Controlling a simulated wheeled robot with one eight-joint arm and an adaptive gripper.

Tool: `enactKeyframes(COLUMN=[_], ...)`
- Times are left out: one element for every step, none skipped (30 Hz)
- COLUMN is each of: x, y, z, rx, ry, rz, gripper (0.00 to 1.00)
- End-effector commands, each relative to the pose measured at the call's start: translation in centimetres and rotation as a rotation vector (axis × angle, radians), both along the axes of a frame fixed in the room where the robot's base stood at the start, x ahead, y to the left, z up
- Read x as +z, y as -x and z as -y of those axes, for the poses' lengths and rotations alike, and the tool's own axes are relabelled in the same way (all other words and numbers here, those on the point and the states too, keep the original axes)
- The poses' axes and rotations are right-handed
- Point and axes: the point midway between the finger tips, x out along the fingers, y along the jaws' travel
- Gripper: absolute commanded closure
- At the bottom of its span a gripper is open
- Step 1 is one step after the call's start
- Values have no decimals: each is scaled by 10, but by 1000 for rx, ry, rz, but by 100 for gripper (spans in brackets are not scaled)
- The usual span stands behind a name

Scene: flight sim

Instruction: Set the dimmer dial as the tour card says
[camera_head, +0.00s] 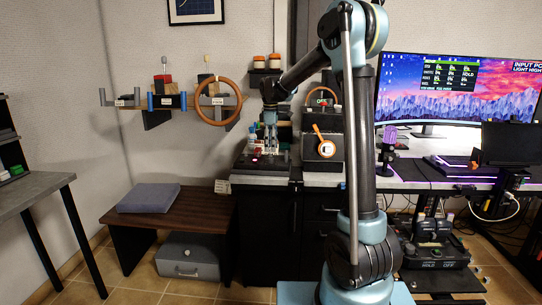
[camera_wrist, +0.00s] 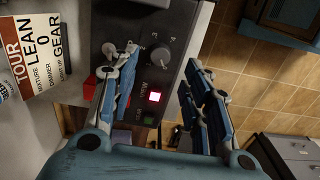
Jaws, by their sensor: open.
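The tour card (camera_wrist: 38,45) stands at the left in the wrist view. Its large words read TOUR, LEAN, 0 and GEAR, with DIMMER under the 0. Beside it is a dark control panel (camera_wrist: 180,22), which also shows on the counter in the head view (camera_head: 250,168). A round dark dial (camera_wrist: 159,57) with numbers around it sits on the panel; its pointer is too small to read. My gripper (camera_wrist: 160,85) is open over the panel, its fingers either side of the dial and apart from it. It also shows above the panel in the head view (camera_head: 269,132).
A red block-like part (camera_wrist: 90,86) is near the left finger. Tiled floor (camera_wrist: 260,70) lies beyond the panel.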

Motion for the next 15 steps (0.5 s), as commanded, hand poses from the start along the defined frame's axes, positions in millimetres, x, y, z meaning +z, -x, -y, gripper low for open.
enactKeyframes(x=[10,16,23,28,32,38,42,45,49,52,54,57,58,59,60], y=[0,0,0,0,0,0,0,0,-1,-1,-1,-1,-1,-1,-1], z=[0,0,0,0,0,0,0,0,0,0,0,0,0,0,0], rx=[0,0,0,0,0,0,0,0,0,0,0,0,0,0,0], ry=[0,0,0,0,0,0,0,0,0,0,0,0,0,0,0], rz=[0,0,0,0,0,0,0,-1,-1,-1,-1,-1,-1,-1,-1], gripper=[56,56,56,56,56,56,56,56,56,56,56,56,56,56,56])
